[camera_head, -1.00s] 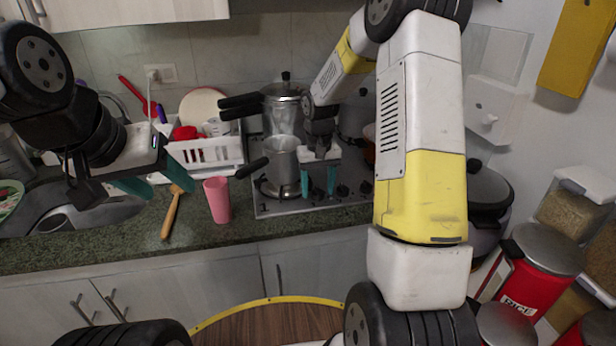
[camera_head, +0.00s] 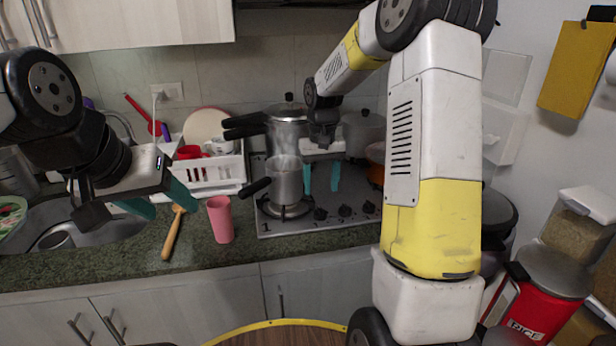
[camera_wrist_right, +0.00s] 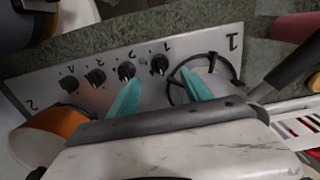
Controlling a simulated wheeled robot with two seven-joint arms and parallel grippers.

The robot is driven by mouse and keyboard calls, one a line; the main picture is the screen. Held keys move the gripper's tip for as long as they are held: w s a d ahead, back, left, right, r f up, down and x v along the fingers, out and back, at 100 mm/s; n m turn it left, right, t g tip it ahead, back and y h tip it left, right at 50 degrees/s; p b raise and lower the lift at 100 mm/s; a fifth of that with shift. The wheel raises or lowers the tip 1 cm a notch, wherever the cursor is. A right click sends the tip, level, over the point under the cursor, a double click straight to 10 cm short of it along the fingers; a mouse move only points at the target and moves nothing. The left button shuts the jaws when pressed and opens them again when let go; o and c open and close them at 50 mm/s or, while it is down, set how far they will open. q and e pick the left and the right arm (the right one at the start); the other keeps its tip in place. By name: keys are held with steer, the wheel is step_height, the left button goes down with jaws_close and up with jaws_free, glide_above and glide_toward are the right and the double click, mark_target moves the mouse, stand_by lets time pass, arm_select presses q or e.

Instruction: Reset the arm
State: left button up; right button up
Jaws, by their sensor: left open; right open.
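My left gripper (camera_head: 160,206) is open and empty, with teal fingers, at the left above the sink and counter edge. My right gripper (camera_head: 321,178) is open above the stove's knobs, right of the small metal pot. In the right wrist view its two teal fingers (camera_wrist_right: 160,94) are spread apart with nothing between them, over the stove panel. The right arm (camera_head: 430,170) reaches across the right of the head view and hides part of the stove.
A small pot (camera_head: 286,184) with a black handle stands on the stove (camera_head: 350,222), before a pressure cooker (camera_head: 287,130). A pink cup (camera_head: 220,220) and wooden utensil (camera_head: 172,234) are on the counter. A white dish rack (camera_head: 212,176) stands behind. Red rice canister (camera_head: 535,312) at right.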

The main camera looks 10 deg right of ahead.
steer(key=s+r+t, duration=0.2)
steer(key=s+r, duration=0.3)
steer(key=s, duration=0.3)
steer(key=s+a+r+t+y, duration=0.1)
steer(key=s+r, duration=0.3)
steer(key=s, duration=0.4)
steer(key=s+a+r+t+y, duration=0.1)
steer(key=s+r+t, duration=0.2)
steer(key=s, duration=0.6)
step_height(320, 180, up, 3)
steer(key=shift+a+f, duration=0.15)
steer(key=shift+f, duration=0.05)
